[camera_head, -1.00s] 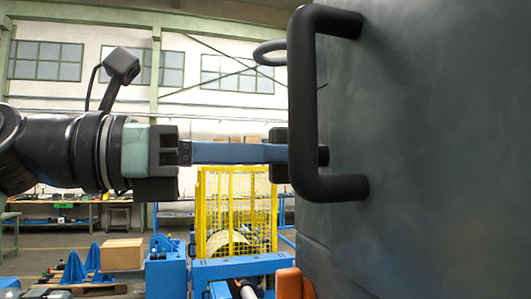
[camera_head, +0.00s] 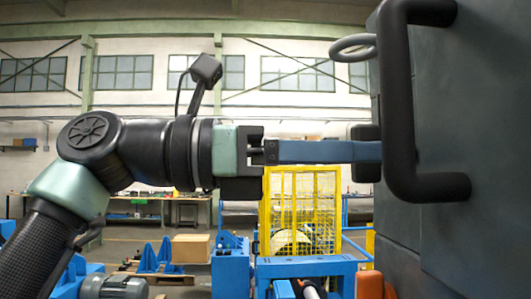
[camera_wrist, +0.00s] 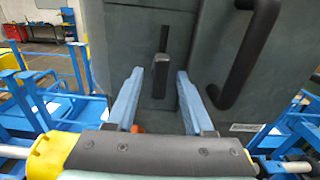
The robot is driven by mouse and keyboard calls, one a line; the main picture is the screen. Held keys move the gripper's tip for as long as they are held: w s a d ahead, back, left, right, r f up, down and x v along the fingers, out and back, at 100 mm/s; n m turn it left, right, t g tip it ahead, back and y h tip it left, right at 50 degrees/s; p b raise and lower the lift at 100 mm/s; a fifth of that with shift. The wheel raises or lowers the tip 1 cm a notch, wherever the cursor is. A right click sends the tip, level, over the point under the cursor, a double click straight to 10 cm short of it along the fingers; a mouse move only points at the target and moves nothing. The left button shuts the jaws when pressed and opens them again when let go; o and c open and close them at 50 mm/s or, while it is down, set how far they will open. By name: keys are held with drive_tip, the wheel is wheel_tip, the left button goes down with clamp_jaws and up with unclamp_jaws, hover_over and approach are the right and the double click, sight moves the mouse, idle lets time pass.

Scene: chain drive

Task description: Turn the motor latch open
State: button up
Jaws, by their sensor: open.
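The motor latch (camera_wrist: 160,76) shows in the wrist view as a dark upright lever on the front of a dark grey housing (camera_wrist: 118,30). My gripper (camera_wrist: 158,74) is open, with one blue finger on each side of the lever and a visible gap to each. In the head view my gripper (camera_head: 372,152) reaches right, level, to the housing (camera_head: 480,120). A dark block (camera_head: 366,132) shows around the fingertips there, and I cannot tell how much of it is the latch. Finger contact with the housing cannot be judged.
A thick black handle (camera_head: 402,110) stands out from the housing close to my fingertips; it is at the right in the wrist view (camera_wrist: 245,55). A grey ring (camera_head: 354,46) is above. Blue frames and a yellow cage (camera_head: 303,215) stand below and behind.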

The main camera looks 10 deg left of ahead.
drive_tip(key=b+v, duration=0.3)
drive_tip(key=v, duration=0.9)
drive_tip(key=shift+a, duration=0.4)
drive_tip(key=shift+s, duration=0.1)
